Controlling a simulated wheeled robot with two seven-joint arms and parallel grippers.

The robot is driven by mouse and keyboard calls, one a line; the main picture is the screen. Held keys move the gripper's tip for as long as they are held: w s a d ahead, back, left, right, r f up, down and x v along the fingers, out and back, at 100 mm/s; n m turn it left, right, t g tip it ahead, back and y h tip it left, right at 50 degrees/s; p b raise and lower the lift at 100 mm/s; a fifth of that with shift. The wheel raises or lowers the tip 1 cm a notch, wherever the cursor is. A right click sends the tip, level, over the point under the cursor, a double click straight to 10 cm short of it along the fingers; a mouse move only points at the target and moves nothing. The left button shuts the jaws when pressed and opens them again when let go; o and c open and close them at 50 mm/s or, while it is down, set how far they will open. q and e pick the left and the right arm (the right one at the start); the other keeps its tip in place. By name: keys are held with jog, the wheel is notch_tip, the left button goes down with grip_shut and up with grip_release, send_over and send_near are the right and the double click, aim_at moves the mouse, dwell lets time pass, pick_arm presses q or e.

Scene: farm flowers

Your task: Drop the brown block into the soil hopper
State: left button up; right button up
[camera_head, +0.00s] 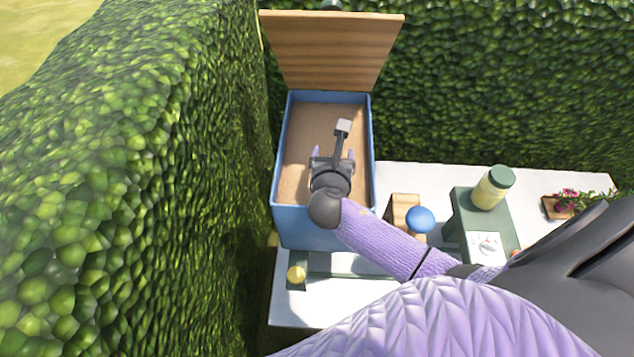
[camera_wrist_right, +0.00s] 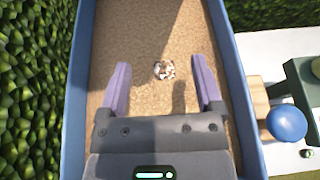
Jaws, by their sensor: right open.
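The soil hopper (camera_head: 308,228) is a blue open-topped box with brown soil (camera_head: 320,118) inside, and its wooden lid (camera_head: 333,48) stands raised at the far end. My right gripper (camera_head: 333,154) is over the hopper, its two purple fingers apart and empty. In the right wrist view, the hopper's blue wall (camera_wrist_right: 240,85) runs along the right side. A small mottled brown and white lump (camera_wrist_right: 164,70) lies on the soil ahead, between the fingers in the picture. I cannot tell whether it is the brown block. My left gripper is not in view.
Tall hedges (camera_head: 110,150) stand left and behind. On the white table (camera_head: 390,172), right of the hopper, are a blue knob (camera_head: 420,219) by a wooden block (camera_head: 401,207), a green stand (camera_head: 470,222) with a jar (camera_head: 492,187), and a flower tray (camera_head: 555,208). A yellow knob (camera_head: 296,274) is in front.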

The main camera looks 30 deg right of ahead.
jog(key=v, duration=0.9)
jog(key=shift+s+r, duration=0.15)
jog(key=shift+a, duration=0.15)
